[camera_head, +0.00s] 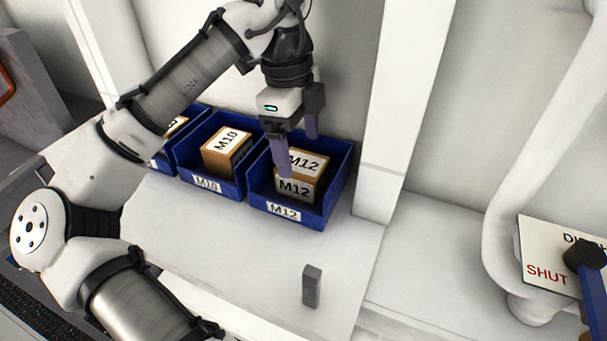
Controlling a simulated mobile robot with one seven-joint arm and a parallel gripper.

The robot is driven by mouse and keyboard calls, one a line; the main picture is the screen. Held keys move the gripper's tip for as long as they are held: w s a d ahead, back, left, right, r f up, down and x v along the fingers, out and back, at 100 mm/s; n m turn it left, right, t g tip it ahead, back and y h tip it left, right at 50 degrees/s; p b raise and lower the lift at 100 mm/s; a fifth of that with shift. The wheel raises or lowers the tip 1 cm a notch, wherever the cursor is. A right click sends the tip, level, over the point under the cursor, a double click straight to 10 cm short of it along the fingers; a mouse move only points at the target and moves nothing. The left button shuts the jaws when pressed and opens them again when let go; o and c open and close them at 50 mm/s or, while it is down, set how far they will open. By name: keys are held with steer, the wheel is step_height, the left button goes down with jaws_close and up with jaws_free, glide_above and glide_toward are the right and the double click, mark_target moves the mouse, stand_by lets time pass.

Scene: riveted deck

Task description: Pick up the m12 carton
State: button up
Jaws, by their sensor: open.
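The M12 carton (296,187) is a brown box with white M12 labels on its top and front. It sits in the rightmost blue bin (287,211), whose front is also labelled M12. My gripper (298,157) points down over this bin with its two fingers apart. The nearer purple finger passes in front of the carton's left side and hides part of it. The other finger is behind, towards the upper right. I cannot tell whether either finger touches the carton.
A blue bin labelled M10 (207,183) holds the M10 carton (228,150) just left. A further bin is partly hidden by my arm. A small grey block (312,287) stands on the white bench (240,250). A white post (385,170) rises right of the bins.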

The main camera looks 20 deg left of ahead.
mark_target(302, 163)
steer(key=shift+s+d+f+p, duration=0.1)
steer(key=shift+d+f+p, duration=0.1)
steer(key=shift+f, duration=0.9)
steer(key=shift+s+d+f+p, duration=0.1)
steer(key=shift+d+f, duration=0.05)
steer(key=shift+f, duration=0.9)
steer(key=shift+d+f+p, duration=0.15)
steer(key=shift+d+f, duration=0.05)
steer(key=shift+f, duration=0.9)
steer(key=c, duration=1.3)
steer(key=shift+o, duration=0.2)
steer(key=shift+r, duration=0.1)
